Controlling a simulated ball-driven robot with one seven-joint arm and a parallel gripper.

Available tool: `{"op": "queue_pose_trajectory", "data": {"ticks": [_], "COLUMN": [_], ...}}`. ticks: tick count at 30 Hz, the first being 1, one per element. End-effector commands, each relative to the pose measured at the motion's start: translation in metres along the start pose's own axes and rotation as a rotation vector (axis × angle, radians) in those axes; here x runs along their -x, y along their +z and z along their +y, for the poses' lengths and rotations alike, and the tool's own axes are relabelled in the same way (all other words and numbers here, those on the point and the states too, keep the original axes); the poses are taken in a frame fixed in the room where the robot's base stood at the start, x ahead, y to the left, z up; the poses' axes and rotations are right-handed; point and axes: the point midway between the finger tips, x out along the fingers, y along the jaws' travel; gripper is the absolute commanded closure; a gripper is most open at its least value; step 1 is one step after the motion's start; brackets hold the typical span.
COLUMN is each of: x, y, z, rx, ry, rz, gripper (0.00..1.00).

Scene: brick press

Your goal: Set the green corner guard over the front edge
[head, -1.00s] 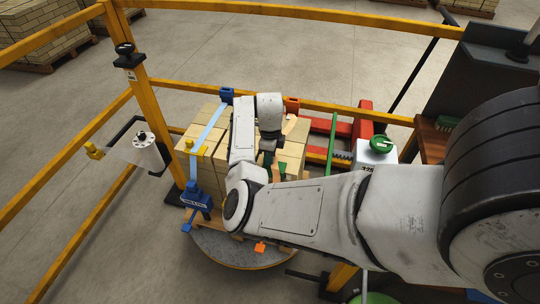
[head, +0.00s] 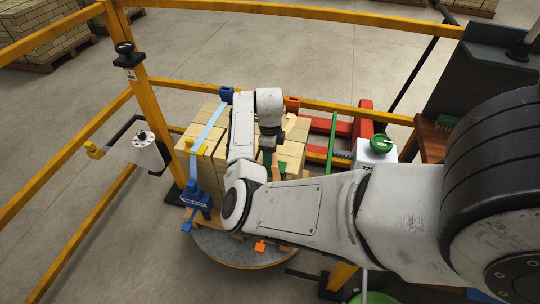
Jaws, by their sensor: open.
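A block of pale yellow bricks (head: 211,144) stands on a pallet on a round turntable. A small green piece, which looks like the green corner guard (head: 282,167), shows at the front upper edge of the stack, just below and right of my wrist. My gripper (head: 270,155) is over the front right part of the stack, pointing down, open. My wrist and forearm hide much of it and of the front edge. I cannot tell whether the guard touches the bricks or lies between the fingers.
A blue strap (head: 209,126) with a blue tensioner (head: 196,198) crosses the stack's left side. A pale orange strap (head: 291,123) lies to the right. Yellow rails (head: 146,115) surround the turntable (head: 238,253). A red frame (head: 363,120) and white box (head: 376,153) stand at right.

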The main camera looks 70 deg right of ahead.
Motion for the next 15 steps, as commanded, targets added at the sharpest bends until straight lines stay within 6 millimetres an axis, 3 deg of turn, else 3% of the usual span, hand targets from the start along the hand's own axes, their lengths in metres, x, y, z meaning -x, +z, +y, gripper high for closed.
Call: {"op": "queue_pose_trajectory", "data": {"ticks": [9, 15], "x": [0.06, 0.086], "y": [0.001, 0.0], "z": [-0.001, 0.0], "rx": [-0.002, -0.001], "ry": [-0.003, -0.002], "rz": [-0.003, -0.001], "gripper": [0.5, 0.5]}}
